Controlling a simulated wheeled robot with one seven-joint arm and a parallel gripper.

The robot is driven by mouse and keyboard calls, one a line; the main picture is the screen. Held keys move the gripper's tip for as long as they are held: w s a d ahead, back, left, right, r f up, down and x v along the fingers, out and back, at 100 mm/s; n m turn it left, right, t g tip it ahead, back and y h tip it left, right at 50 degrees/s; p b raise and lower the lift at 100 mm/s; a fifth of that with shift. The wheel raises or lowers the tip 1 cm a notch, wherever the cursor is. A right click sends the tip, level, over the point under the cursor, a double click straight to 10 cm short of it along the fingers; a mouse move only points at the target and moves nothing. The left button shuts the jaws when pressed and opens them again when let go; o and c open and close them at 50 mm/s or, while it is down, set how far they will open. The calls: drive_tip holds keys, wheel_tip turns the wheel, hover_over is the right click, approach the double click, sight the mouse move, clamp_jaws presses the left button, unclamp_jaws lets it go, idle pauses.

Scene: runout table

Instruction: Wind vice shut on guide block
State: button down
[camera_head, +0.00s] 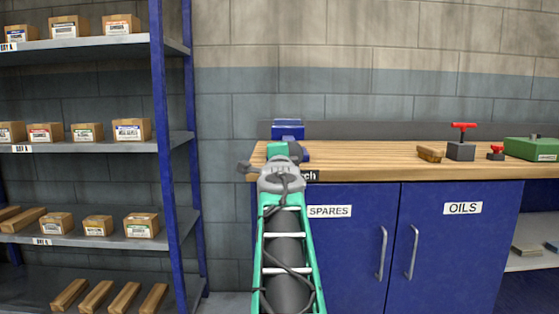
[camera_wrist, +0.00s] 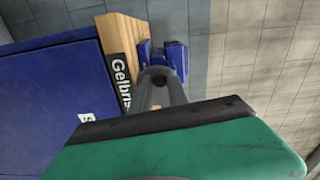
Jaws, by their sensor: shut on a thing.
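The blue vice (camera_head: 288,130) stands at the left end of the wooden bench top, partly hidden behind my arm in the head view. It also shows in the wrist view (camera_wrist: 177,56), at the bench's edge. My gripper (camera_wrist: 160,82) is at the front of the vice, with its two grey fingers closed about a dark round part, which looks like the vice's handle or screw end. The fingers hide most of that part. I cannot make out the guide block between the jaws, nor how far apart the jaws are.
The bench (camera_head: 380,174) has blue cupboard doors below. A wooden block (camera_head: 430,154), a grey block with a red handle (camera_head: 461,150), a small red-topped item (camera_head: 496,152) and a green box (camera_head: 531,149) lie right. Shelving with boxes (camera_head: 160,150) stands left. The middle bench top is clear.

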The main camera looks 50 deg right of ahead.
drive_tip(key=shift+s+r+m, duration=0.1)
drive_tip(key=shift+r+m, duration=0.2)
drive_tip(key=shift+m, duration=0.6)
drive_tip(key=c, duration=1.4)
unclamp_jaws()
drive_tip(key=n, duration=2.5)
drive_tip(key=shift+c, duration=0.4)
